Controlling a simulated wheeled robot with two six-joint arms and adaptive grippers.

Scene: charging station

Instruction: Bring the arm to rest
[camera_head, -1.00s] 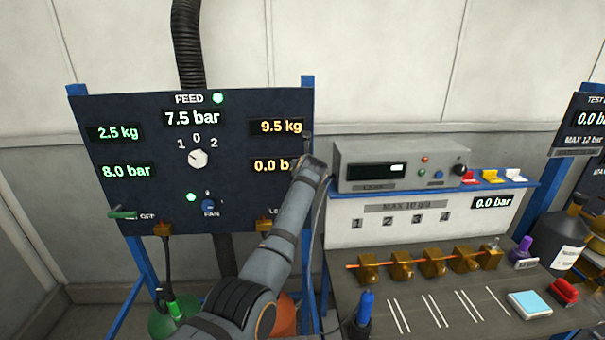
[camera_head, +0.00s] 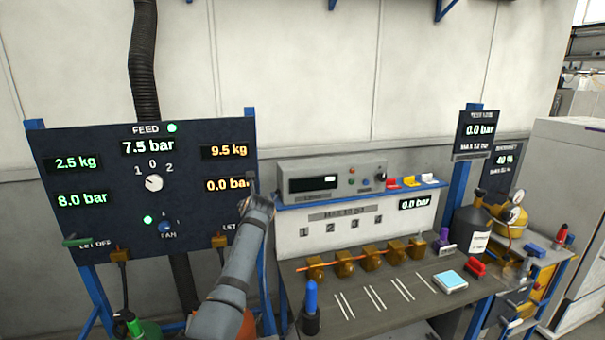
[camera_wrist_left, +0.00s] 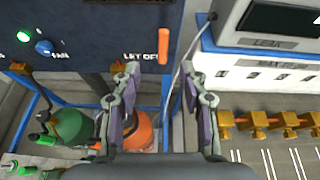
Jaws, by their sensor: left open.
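My left arm (camera_head: 232,275) reaches up from the bottom of the head view to the right edge of the dark feed panel (camera_head: 90,180). My left gripper (camera_wrist_left: 160,85) is open and empty in the left wrist view, its two fingers wide apart. Its fingertips are mostly hidden behind the wrist in the head view. An upright orange handle (camera_wrist_left: 163,47) beside the LET OFF label shows above the gap between the fingers, not gripped. How far the handle is from the fingertips I cannot tell. My right gripper is not in view.
Right of the arm stands a bench (camera_head: 375,310) with brass blocks (camera_head: 371,257) and a grey instrument box (camera_head: 331,180). A blue-handled tool (camera_head: 311,300) stands at its near left edge. Green (camera_wrist_left: 72,125) and orange (camera_wrist_left: 139,132) cylinders stand below the panel.

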